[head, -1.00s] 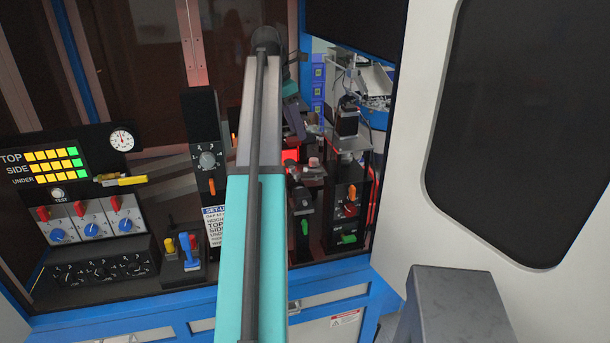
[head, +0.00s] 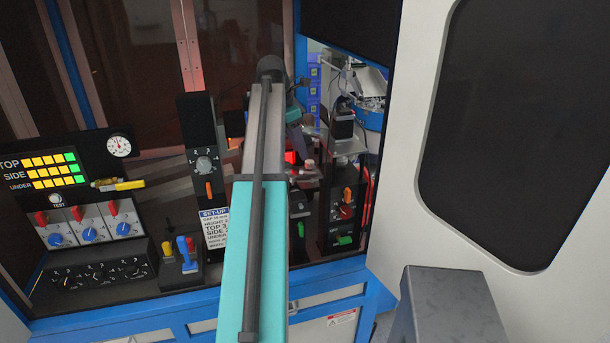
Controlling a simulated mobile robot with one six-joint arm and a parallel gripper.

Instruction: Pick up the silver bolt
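I cannot make out a silver bolt in the head view. My teal and grey arm reaches forward into the blue-framed machine, and its dark elbow joint shows near the top middle. Beyond the elbow, a teal part of my arm slopes down behind it to the right. My gripper is hidden, so I cannot see its fingers or whether it holds anything. Small parts of the machine around a red-lit spot (head: 291,157) show just right of my arm, partly covered by it.
Left are a control panel with lit indicators (head: 45,170), a dial gauge (head: 120,146), a yellow tool (head: 118,185) and a blue-yellow lever unit (head: 185,251). Right of my arm stands a black post with coloured knobs (head: 346,212). A white door (head: 414,130) bounds the right.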

